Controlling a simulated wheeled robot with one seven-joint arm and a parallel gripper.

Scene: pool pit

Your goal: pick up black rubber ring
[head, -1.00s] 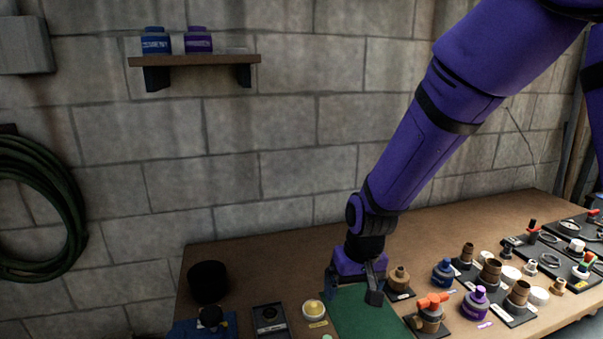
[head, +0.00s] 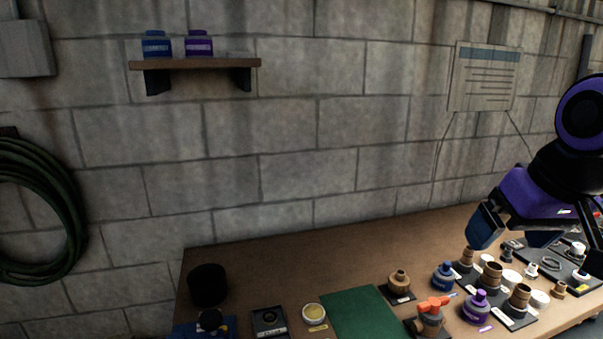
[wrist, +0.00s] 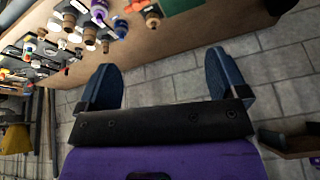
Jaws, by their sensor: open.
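A dark ring-like piece (head: 270,316) lies in a small black labelled tray at the front left of the bench in the head view. It looks like the black rubber ring, but it is too small to be sure. My gripper (head: 536,254) is over the right part of the bench, well to the right of that tray. In the wrist view my gripper (wrist: 162,68) has its two blue-padded fingers spread wide, with nothing between them. I cannot make out the black ring in the wrist view.
The bench (head: 330,262) is crowded at right with fittings and jars, including a purple jar (head: 477,308) and a grey ring (head: 550,264). A green mat (head: 362,314) is bare. A black cylinder (head: 208,285) stands at left. The bench's back strip is clear.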

